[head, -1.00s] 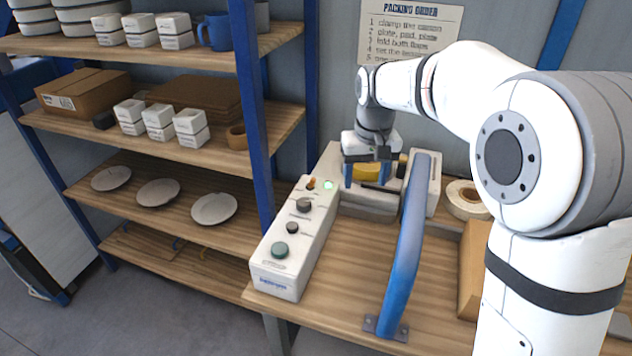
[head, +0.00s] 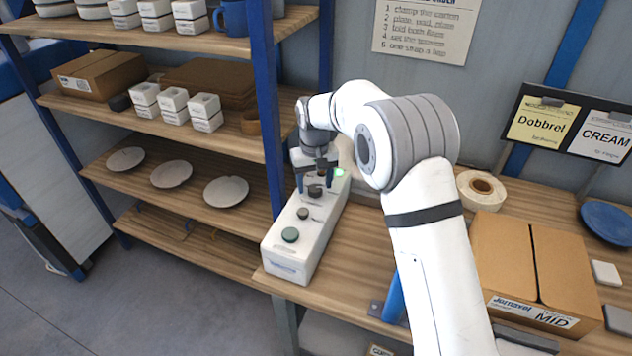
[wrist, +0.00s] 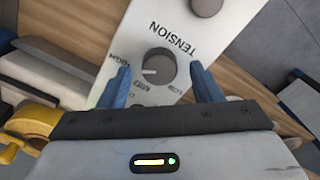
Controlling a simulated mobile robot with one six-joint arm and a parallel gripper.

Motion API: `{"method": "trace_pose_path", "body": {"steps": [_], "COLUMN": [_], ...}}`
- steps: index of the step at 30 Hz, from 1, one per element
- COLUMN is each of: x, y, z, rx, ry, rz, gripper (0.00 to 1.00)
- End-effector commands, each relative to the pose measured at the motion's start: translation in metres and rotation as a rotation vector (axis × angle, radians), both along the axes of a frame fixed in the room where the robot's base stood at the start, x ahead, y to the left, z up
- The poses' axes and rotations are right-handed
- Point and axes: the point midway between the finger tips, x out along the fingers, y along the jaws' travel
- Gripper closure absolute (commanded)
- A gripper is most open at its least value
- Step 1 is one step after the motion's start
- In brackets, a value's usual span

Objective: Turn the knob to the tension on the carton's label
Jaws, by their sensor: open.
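The tension knob (wrist: 158,68) is dark and round with a white pointer line, on the white control box (head: 300,245). In the wrist view its line points left, toward the gap between the HIGH and MED marks; exact alignment is hard to tell. My gripper (wrist: 160,72) is open, a blue finger on each side of the knob, with gaps visible. In the head view my gripper (head: 316,182) is over the box's far part, partly hiding the knob (head: 315,191). The carton (head: 535,265) stands at right, its label (head: 533,311) reading "MID".
A lit green lamp (head: 339,172) is behind. A blue shelf post (head: 268,110) stands close left. A tape roll (head: 481,188) and blue plate (head: 607,222) lie right.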

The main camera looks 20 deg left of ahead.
Motion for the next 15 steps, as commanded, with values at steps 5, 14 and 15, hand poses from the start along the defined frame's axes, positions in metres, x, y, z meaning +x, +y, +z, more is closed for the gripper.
{"method": "trace_pose_path", "body": {"steps": [5, 14, 15], "x": [0.0002, 0.0005, 0.0005], "y": [-0.0005, -0.0009, -0.0009], "z": [-0.0088, -0.0094, -0.0094], "rx": [0.001, 0.001, 0.001], "ry": [-0.001, -0.001, -0.001], "rz": [-0.001, -0.001, -0.001], "gripper": [0.41, 0.48, 0.51]}}
